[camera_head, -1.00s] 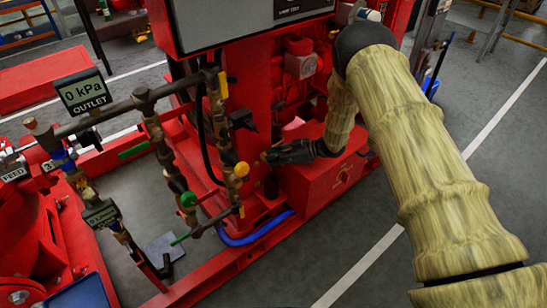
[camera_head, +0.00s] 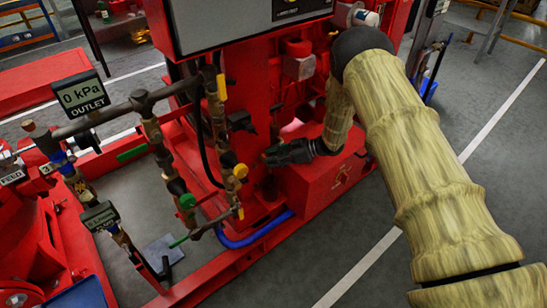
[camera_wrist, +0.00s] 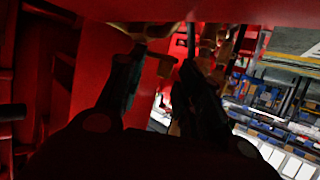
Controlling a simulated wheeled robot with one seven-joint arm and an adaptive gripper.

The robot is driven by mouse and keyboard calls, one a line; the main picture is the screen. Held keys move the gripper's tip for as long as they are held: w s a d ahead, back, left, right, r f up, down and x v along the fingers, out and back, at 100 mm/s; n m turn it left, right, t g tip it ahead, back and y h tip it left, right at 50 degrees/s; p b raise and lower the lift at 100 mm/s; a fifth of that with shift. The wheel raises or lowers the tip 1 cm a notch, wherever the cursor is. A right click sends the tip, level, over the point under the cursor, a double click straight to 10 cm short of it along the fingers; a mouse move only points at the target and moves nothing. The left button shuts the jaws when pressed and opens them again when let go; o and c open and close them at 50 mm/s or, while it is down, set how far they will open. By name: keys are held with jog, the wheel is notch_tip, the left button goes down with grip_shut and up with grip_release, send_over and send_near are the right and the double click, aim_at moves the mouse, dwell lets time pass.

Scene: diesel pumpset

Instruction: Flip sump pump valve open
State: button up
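My gripper (camera_head: 268,157) is low beside the red engine base in the head view, just right of the vertical valve pipework. In the wrist view its two dark fingers (camera_wrist: 160,82) stand apart, with a brass-coloured part (camera_wrist: 165,66) showing between or beyond them; contact cannot be told. The pipework carries a yellow knob (camera_head: 241,171), a green knob (camera_head: 187,201), a green lever (camera_head: 180,241) low down, another green lever (camera_head: 132,153) and a yellow handle (camera_head: 222,87). No label shows which one is the sump pump valve. The wrist view is dark.
A red machine body (camera_head: 270,85) stands behind the gripper. A blue hose (camera_head: 255,234) runs along the red base frame (camera_head: 215,272). An outlet display (camera_head: 80,97) reads 0 kPa. Open grey floor (camera_head: 395,270) lies to the right.

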jog(key=shift+d, duration=0.1)
jog(key=v, duration=1.1)
jog(key=shift+d+r, duration=0.15)
jog(key=shift+d, duration=0.1)
jog(key=shift+s+d, duration=0.1)
